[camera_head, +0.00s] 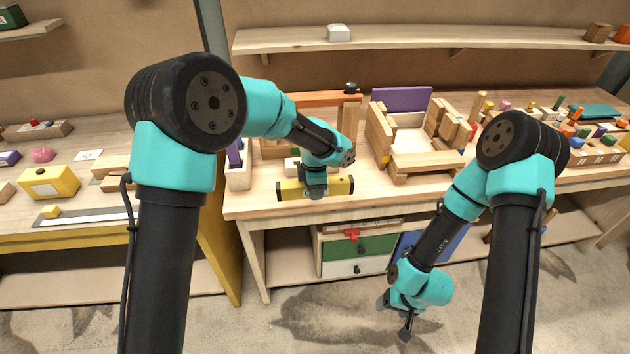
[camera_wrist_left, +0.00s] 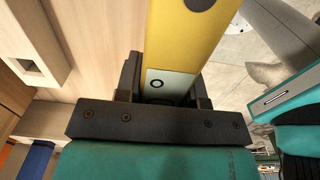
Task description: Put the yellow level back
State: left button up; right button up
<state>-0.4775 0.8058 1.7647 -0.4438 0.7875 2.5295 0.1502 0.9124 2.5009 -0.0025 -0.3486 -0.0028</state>
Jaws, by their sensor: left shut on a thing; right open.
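The yellow level (camera_head: 341,187) is a long yellow bar with dark marks, lying lengthwise along the front edge of the middle workbench in the head view. My left gripper (camera_head: 315,190) is over its middle and shut on it. In the left wrist view the level (camera_wrist_left: 181,45) runs between the fingers, with a pale plate and a small ring mark close to the jaws. Whether the level touches the bench is hard to tell. My right gripper (camera_head: 406,332) hangs low over the floor in front of the bench, open and empty.
A wooden frame with an orange bar (camera_head: 318,98) stands behind the level. A wooden box assembly (camera_head: 412,165) is to its right, and a narrow pale box (camera_head: 238,175) to its left. Drawers (camera_head: 358,248) sit under the bench. A shelf (camera_head: 430,38) runs along the wall.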

pick_arm(q)
jog(key=w, duration=0.7)
jog(key=shift+f, duration=0.3)
jog(key=shift+w, duration=0.15)
jog(key=shift+w+f, duration=0.2)
jog(key=shift+f, duration=1.6)
jog(key=shift+f, duration=0.15)
jog(key=o, duration=1)
jog(key=shift+o, duration=0.2)
